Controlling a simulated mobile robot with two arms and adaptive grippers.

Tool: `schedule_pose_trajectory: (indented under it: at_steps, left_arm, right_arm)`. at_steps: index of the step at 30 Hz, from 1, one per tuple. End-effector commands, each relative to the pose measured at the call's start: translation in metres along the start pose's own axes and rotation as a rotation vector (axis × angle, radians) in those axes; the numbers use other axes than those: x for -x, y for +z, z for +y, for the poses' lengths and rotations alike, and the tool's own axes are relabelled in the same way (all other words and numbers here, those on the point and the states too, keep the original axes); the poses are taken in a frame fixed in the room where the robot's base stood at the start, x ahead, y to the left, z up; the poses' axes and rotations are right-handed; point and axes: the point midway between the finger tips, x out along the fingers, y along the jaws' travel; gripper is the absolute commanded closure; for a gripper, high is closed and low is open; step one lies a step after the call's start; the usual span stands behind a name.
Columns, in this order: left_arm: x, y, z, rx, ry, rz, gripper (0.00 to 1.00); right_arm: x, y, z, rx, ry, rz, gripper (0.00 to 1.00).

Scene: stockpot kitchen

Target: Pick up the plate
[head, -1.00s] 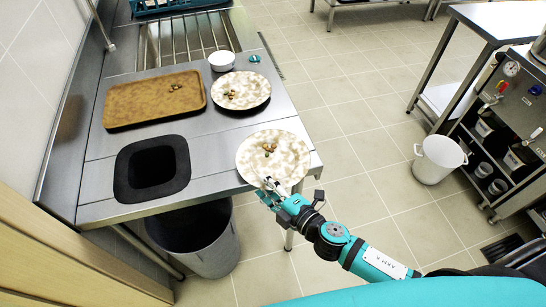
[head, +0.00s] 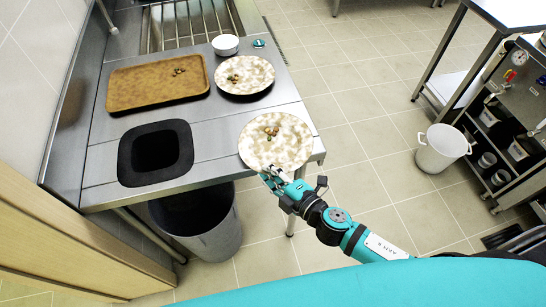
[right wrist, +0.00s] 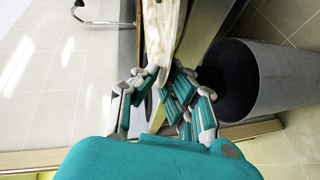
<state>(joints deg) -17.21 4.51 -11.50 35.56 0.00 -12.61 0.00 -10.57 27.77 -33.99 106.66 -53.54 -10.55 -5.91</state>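The nearest plate (head: 262,147), round and cream with a brown mottled pattern, lies at the right front corner of the steel counter with several food scraps (head: 271,131) on it. My right gripper (head: 271,176) is at its near rim. In the right wrist view the plate (right wrist: 163,30) shows nearly edge-on, and the fingers (right wrist: 164,76) close in on its rim from both sides. A second, similar plate (head: 244,84) with scraps lies farther back. My left gripper is out of view.
A brown tray (head: 140,92) with scraps lies behind a black-rimmed square opening (head: 127,165) in the counter (head: 215,135). A grey bin (head: 215,240) stands below. A white bowl (head: 226,44) sits near the sink rack. A white pot (head: 441,150) stands on the floor at right.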

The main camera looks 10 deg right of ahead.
Motion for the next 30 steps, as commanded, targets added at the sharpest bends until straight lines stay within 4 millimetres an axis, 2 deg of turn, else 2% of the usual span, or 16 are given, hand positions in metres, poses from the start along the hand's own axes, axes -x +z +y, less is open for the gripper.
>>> schedule_pose_trajectory:
  at_steps: [7, 12, 14, 24, 30]
  left_arm:
    - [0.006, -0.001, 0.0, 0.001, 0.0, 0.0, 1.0]
    - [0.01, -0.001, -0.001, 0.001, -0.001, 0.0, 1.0]
    - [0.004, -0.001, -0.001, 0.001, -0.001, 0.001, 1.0]
    - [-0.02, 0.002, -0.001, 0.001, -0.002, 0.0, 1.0]
    - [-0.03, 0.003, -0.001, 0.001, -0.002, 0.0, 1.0]
  right_arm:
    - [0.003, -0.004, 0.017, 0.003, 0.003, 0.003, 1.0]
    - [0.008, -0.006, 0.039, 0.007, 0.002, 0.002, 1.0]
    - [0.01, 0.009, 0.036, 0.008, 0.0, -0.001, 1.0]
    - [0.027, 0.091, 0.057, 0.01, 0.0, -0.001, 1.0]
    - [0.035, 0.127, 0.069, 0.006, 0.0, 0.001, 1.0]
